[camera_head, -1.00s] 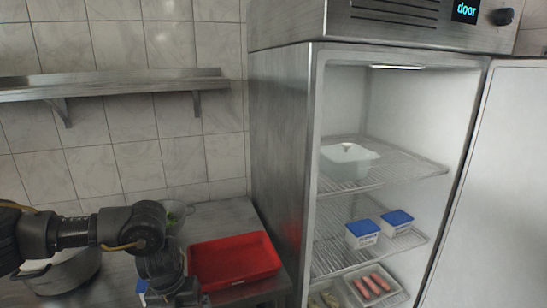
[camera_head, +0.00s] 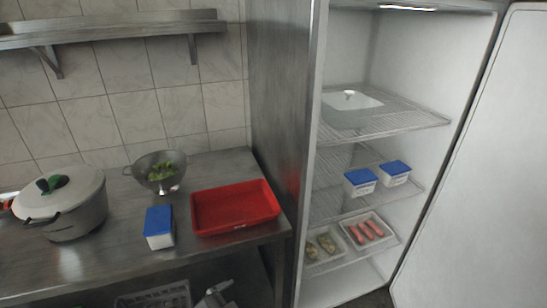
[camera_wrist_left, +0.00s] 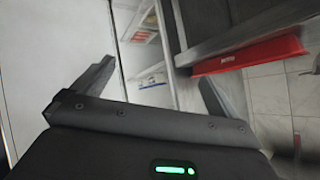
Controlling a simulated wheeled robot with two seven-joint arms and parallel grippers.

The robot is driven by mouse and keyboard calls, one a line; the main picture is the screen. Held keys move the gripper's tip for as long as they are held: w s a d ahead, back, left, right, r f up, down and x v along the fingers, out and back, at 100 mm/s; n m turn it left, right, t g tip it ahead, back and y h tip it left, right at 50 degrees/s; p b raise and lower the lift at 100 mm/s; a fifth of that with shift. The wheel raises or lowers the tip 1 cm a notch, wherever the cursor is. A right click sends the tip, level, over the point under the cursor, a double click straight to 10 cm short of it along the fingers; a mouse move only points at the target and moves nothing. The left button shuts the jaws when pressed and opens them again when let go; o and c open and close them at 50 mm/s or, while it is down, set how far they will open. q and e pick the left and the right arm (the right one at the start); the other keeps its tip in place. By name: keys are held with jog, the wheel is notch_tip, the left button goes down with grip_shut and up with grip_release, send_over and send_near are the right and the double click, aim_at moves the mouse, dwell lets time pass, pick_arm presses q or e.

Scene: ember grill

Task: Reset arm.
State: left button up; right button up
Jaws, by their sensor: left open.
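My left gripper (camera_wrist_left: 150,85) shows in the left wrist view with its two fingers spread wide apart and nothing between them. Beyond it in that view are the fridge's open side and the red tray (camera_wrist_left: 250,55) on the counter. No arm or gripper of mine shows in the head view, and my right gripper is in neither view.
The open fridge (camera_head: 282,120) holds a lidded dish (camera_head: 350,110), two blue-lidded tubs (camera_head: 360,188), and trays of sausages (camera_head: 368,235) and other food. The steel counter (camera_head: 110,240) bears a pot (camera_head: 75,222), a colander (camera_head: 150,182), a blue-lidded tub (camera_head: 159,220) and the red tray (camera_head: 236,222).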

pick_arm(q)
jog(key=s+a+f+n+g+y, duration=0.3)
jog(key=s+a+f+n, duration=0.2)
jog(key=s+a, duration=0.4)
jog(key=s+a+f+n+g+y, duration=0.25)
jog(key=s+a+f+n, duration=0.25)
jog(key=s+a, duration=0.35)
notch_tip(320, 180, down, 24)
jog(key=d+g+b, duration=0.1)
jog(key=s+a+f+m+g+b, duration=0.1)
jog(key=s+a+f, duration=0.2)
jog(key=s+f, duration=1.4)
notch_tip(320, 180, down, 3)
jog(key=shift+r+g, duration=0.15)
jog(key=shift+g, duration=0.2)
